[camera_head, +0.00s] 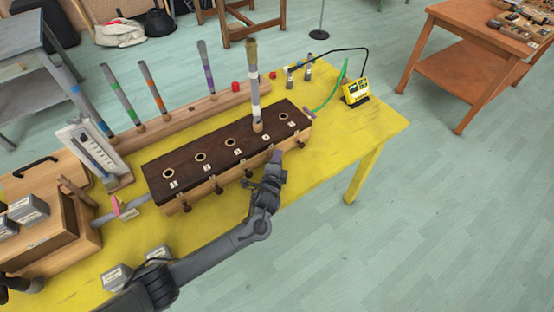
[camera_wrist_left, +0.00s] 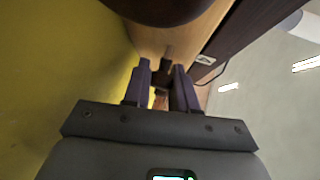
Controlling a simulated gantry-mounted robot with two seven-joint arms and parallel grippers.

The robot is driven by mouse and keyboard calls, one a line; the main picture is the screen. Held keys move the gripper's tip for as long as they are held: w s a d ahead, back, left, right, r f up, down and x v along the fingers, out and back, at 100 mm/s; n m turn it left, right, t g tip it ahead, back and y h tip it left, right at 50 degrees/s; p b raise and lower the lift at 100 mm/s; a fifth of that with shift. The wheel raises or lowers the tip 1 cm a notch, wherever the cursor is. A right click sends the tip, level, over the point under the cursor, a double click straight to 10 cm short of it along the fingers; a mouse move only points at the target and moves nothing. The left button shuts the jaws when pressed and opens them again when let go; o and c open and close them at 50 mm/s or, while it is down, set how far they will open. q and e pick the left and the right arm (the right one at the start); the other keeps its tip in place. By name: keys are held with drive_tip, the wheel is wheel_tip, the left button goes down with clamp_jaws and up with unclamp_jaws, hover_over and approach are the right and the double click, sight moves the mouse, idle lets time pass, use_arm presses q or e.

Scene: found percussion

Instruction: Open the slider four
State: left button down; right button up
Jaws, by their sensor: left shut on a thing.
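A long wooden box (camera_head: 222,157) with a dark top stands on the yellow table. It has a row of numbered holes and small dark slider knobs along its front side. My left gripper (camera_head: 275,161) is at the front side by slider four, covering most of it. In the left wrist view, my left gripper (camera_wrist_left: 162,72) is shut on the dark knob of slider four (camera_wrist_left: 166,68), between its purple fingertips. A tall tube (camera_head: 253,85) stands upright at the fourth hole.
Several banded tubes, one of them purple-marked (camera_head: 206,68), stand in a wooden rack (camera_head: 190,112) behind the box. A yellow device (camera_head: 355,91) with a green hose is at the right end. A wooden case (camera_head: 50,240) is at the left. The yellow table's front right (camera_head: 335,148) is clear.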

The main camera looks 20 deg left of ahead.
use_arm(q)
drive_tip(key=shift+s+d+p, duration=0.15)
drive_tip(key=shift+d+p, duration=0.1)
drive_tip(key=shift+p, duration=0.1)
drive_tip(key=shift+s+d+r+p, duration=0.1)
drive_tip(key=shift+s+d+p, duration=0.45)
drive_tip(key=shift+d+p, duration=0.3)
drive_tip(key=shift+s+d, duration=0.15)
drive_tip(key=shift+d, duration=0.05)
drive_tip(key=c, duration=1.2)
unclamp_jaws()
